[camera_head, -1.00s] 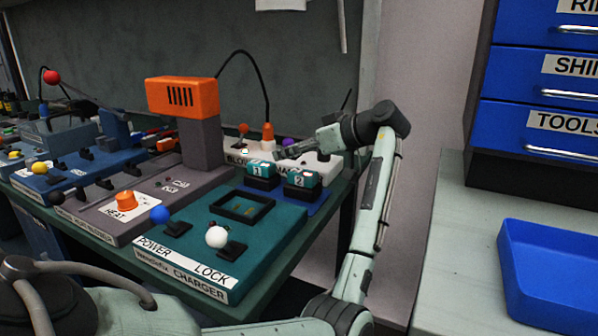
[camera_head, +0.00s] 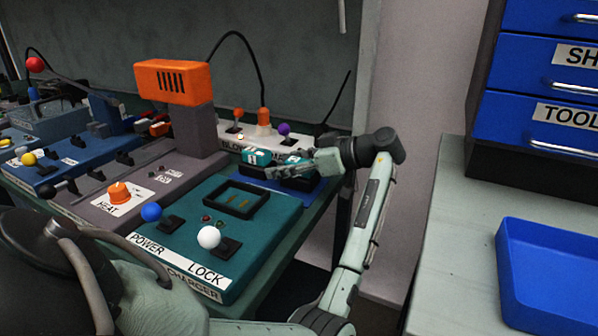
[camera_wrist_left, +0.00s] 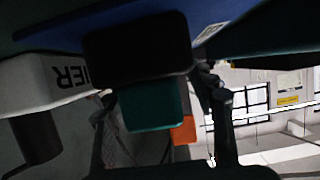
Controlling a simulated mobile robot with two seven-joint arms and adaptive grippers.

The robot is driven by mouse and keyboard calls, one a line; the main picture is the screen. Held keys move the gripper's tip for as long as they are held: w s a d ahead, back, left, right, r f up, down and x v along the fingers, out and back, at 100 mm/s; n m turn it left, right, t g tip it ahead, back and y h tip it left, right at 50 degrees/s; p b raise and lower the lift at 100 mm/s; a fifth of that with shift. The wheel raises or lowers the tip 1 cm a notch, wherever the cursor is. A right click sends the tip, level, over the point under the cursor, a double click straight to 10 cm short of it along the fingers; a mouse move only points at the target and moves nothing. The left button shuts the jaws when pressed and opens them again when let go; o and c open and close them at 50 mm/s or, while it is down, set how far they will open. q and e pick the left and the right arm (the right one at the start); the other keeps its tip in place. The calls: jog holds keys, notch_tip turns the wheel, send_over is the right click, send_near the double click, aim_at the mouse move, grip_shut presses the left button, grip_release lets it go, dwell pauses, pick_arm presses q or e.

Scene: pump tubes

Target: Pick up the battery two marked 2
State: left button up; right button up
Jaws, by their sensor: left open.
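Battery two (camera_head: 294,159), a teal block with a white label, sits in a black holder on the blue pad at the back right of the bench. Battery one (camera_head: 257,156) sits just left of it. My left gripper (camera_head: 282,170) reaches in from the right and is open, with its fingers across the front of battery two, hiding part of it. I cannot tell whether they touch it. The left wrist view shows a teal battery (camera_wrist_left: 152,106) against a black holder (camera_wrist_left: 135,52), its number not visible. My right gripper is not in view.
The teal charger (camera_head: 190,225) with its empty square slot (camera_head: 237,199) stands in front of the batteries. A blue tray (camera_head: 550,270) lies on the right-hand counter.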

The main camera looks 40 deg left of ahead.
pick_arm(q)
jog(key=shift+c, duration=0.6)
grip_shut()
jog(key=shift+r, duration=0.1)
